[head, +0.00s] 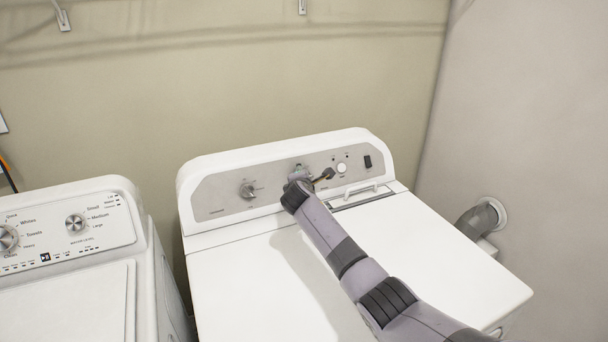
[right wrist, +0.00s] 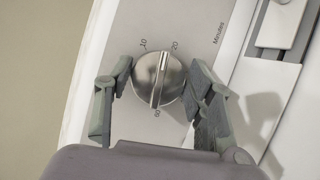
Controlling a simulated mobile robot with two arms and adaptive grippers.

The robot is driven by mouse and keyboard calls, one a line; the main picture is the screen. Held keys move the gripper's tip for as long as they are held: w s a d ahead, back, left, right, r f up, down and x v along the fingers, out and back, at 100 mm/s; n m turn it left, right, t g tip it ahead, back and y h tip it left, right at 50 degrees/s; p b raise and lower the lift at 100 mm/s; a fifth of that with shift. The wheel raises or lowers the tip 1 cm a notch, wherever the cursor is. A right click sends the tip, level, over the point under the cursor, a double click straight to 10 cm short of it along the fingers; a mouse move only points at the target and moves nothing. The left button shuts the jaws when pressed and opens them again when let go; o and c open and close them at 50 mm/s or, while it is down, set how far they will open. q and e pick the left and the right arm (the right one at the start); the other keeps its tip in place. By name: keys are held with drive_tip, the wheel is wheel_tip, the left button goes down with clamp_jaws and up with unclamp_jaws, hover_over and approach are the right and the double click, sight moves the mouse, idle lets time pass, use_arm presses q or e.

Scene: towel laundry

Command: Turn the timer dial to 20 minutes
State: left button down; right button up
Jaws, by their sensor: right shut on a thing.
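The timer dial (right wrist: 158,79) is a round silver knob with a raised ridge, on the grey panel of the right-hand machine. In the right wrist view, "10" and "20" are printed at its upper edge, another number at its lower edge, and "Minutes" to the right. The ridge's upper end lies between "10" and "20". My right gripper (right wrist: 165,80) has one finger on each side of the dial and is shut on it. In the head view my right gripper (head: 300,175) reaches the panel and mostly hides the dial. My left gripper is not in view.
Another silver knob (head: 247,190) sits left on the same panel, with a small round button (head: 342,168) and a dark switch (head: 367,162) to the right. A second white machine (head: 70,300) stands at the left. The machine's white top (head: 270,290) is clear beneath my arm.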

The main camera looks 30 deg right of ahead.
drive_tip(key=shift+m+g+y+p, duration=0.3)
drive_tip(key=shift+m+g+p, duration=0.4)
drive_tip(key=shift+m, duration=0.8)
drive_tip(key=o, duration=1.1)
drive_tip(key=shift+o, duration=0.2)
drive_tip(key=shift+r, duration=0.1)
drive_tip(key=v, duration=1.2)
